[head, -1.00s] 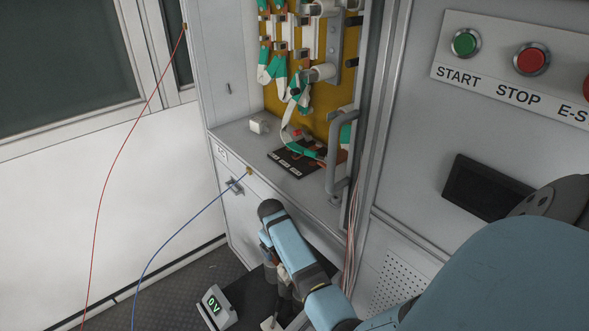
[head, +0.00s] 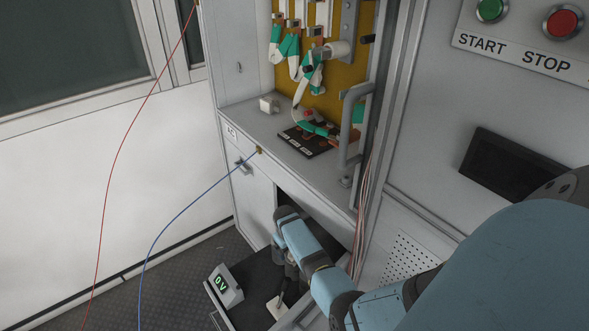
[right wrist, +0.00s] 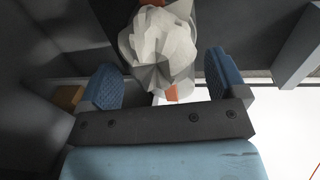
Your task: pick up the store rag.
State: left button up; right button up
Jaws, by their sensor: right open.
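The rag (right wrist: 160,38) shows in the right wrist view as a crumpled grey-white lump with a bit of orange at its top and bottom edges. My right gripper (right wrist: 162,72) is open, with one blue fingertip on each side of the rag's lower part; I cannot tell whether they touch it. In the head view my right gripper (head: 289,268) reaches down into the low open drawer of the cabinet, mostly hidden by my blue arm. I cannot make out the rag in the head view. My left gripper is not in view.
The drawer holds a small meter (head: 226,286) reading 0V and a pale flat item (head: 277,306). The cabinet ledge (head: 245,120) and its grey handle (head: 352,135) stand above my arm. A blue cable (head: 185,211) hangs at the left; the floor (head: 190,280) there is clear.

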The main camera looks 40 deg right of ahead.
jog(key=shift+f, duration=0.6)
jog(key=c, duration=1)
jog(key=shift+r, duration=0.15)
